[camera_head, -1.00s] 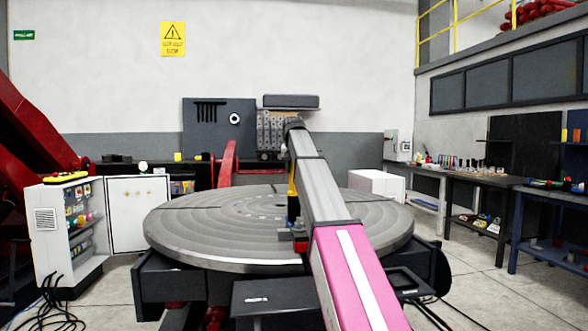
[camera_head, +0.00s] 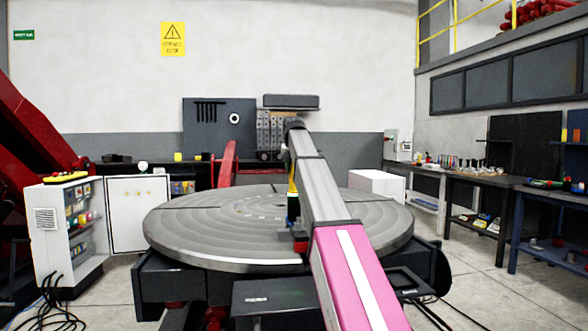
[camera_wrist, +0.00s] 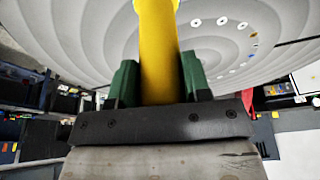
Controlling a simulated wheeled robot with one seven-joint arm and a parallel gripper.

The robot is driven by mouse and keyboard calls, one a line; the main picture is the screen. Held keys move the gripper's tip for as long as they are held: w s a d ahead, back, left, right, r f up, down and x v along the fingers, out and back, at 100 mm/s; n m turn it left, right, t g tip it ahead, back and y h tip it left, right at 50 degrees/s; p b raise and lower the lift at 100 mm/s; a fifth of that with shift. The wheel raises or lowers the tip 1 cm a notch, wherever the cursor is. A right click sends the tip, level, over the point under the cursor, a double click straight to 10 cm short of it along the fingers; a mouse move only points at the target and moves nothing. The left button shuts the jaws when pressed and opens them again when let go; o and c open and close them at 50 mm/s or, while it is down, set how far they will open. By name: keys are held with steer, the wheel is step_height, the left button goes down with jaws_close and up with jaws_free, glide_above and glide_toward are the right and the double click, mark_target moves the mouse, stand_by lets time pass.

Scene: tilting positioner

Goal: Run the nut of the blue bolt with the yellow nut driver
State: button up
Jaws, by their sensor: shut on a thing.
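The yellow nut driver (camera_wrist: 158,45) stands between the green finger pads of my gripper (camera_wrist: 160,82) in the wrist view. My gripper is shut on it. In the head view the nut driver (camera_head: 292,178) shows as a thin yellow strip beside my arm, over the round grey table. Its working end is out of the wrist view. A small blue mark (camera_wrist: 254,35) shows on the table in the wrist view, with an orange one close by. I cannot tell whether it is the blue bolt. I cannot make out the nut or whether the driver touches it.
The large round positioner table (camera_head: 200,235) lies under my arm, with pale round spots near its middle. A white cabinet (camera_head: 70,230) stands at the left. Workbenches (camera_head: 480,180) with small parts line the right. A dark tool board (camera_head: 218,125) hangs at the back.

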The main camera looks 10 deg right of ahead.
steer(key=shift+r, duration=3.55)
